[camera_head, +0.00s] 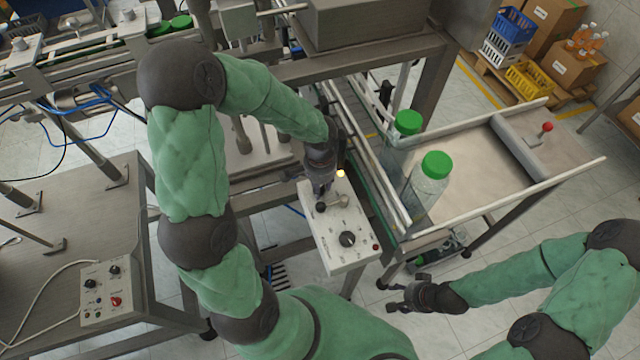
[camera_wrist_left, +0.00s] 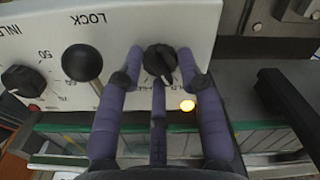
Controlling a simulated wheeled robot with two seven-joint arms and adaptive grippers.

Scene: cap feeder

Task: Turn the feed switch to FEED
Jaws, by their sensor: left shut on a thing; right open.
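The control box (camera_head: 330,245) is pale, with knobs on its sloped top. In the left wrist view its panel (camera_wrist_left: 130,20) appears upside down. A black rotary switch (camera_wrist_left: 159,60), apparently the feed switch, sits between my left fingers, which are shut on it. Its printed labels are mostly hidden by the fingers. My left gripper (camera_head: 321,190) covers the switch in the head view. My right gripper (camera_head: 402,299) is open and empty, low at right of the box.
A black ball-topped lever (camera_wrist_left: 82,62) near the LOCK label and a black dial (camera_wrist_left: 22,80) sit close to the left fingers. Two green-capped bottles (camera_head: 427,185) stand on the conveyor right of the box. Another control box (camera_head: 104,290) lies on the left table.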

